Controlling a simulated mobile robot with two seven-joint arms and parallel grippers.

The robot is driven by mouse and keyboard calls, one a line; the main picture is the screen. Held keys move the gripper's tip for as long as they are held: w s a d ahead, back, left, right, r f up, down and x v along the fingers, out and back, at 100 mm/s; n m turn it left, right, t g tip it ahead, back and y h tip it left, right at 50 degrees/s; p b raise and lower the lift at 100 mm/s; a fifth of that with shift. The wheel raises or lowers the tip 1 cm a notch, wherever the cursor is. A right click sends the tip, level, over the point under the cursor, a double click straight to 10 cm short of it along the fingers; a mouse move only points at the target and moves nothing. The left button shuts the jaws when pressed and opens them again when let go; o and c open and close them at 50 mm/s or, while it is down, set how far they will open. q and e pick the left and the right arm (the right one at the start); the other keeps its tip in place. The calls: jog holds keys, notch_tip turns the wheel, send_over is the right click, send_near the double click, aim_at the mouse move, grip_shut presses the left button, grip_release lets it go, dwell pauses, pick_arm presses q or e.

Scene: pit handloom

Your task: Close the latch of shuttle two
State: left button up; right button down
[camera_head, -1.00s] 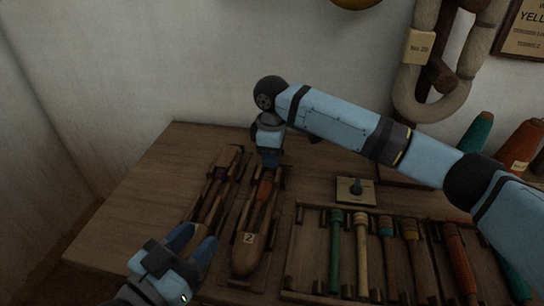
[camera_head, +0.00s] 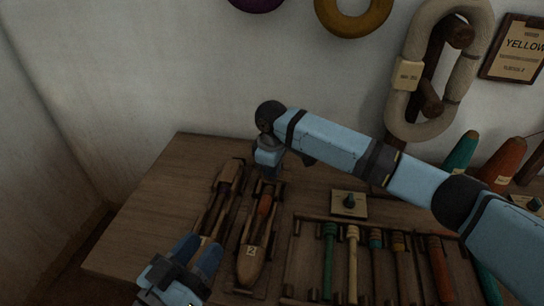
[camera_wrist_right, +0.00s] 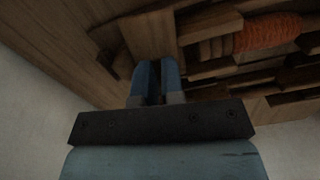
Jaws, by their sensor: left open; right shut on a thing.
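Shuttle two (camera_head: 250,265), a brown wooden boat shape with a "2" label, lies on the bench with an orange-red pirn (camera_head: 264,206) in its slot. My right gripper (camera_head: 268,176) is down at its far end, shut on a small part there that looks like its latch. In the right wrist view the blue fingers (camera_wrist_right: 159,78) are close together against the wood, and what they hold is mostly hidden. The orange pirn (camera_wrist_right: 268,32) lies to their right. My left gripper (camera_head: 199,247) is open and empty, left of shuttle two's near end.
Another shuttle (camera_head: 229,177) lies just left of shuttle two, partly behind my left gripper. A tray (camera_head: 297,255) of several coloured pirns is on the right. A small plate with a dark peg (camera_head: 349,203) stands behind it. The bench's left part (camera_head: 150,215) is clear.

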pick_arm(q)
notch_tip(320, 180, up, 4)
jog(key=t+p, duration=0.2)
pick_arm(e)
jog(key=shift+r+m, duration=0.3)
jog(key=shift+m, duration=0.1)
jog(key=m+p, duration=0.1)
jog(key=p, duration=0.3)
jog(key=shift+m, duration=0.3)
jog(key=m+p, duration=0.1)
jog(key=p, duration=0.2)
jog(key=shift+f, duration=0.15)
pick_arm(q)
jog(key=s+a+f+g+y, duration=0.1)
jog(key=a+f+g+y, duration=0.1)
jog(key=f, duration=0.4)
jog(key=s+a+f+g+y, duration=0.1)
jog(key=a+f+g+y, duration=0.1)
jog(key=a+f+g, duration=0.1)
notch_tip(320, 180, down, 3)
jog(key=shift+s+a+r+n+g+y+p, duration=0.1)
jog(key=shift+s+a+n+g+y+p, duration=0.25)
jog(key=shift+g, duration=0.45)
pick_arm(e)
jog(key=shift+f+m, duration=0.1)
jog(key=shift+m, duration=0.2)
pick_arm(q)
jog(key=shift+w, duration=0.1)
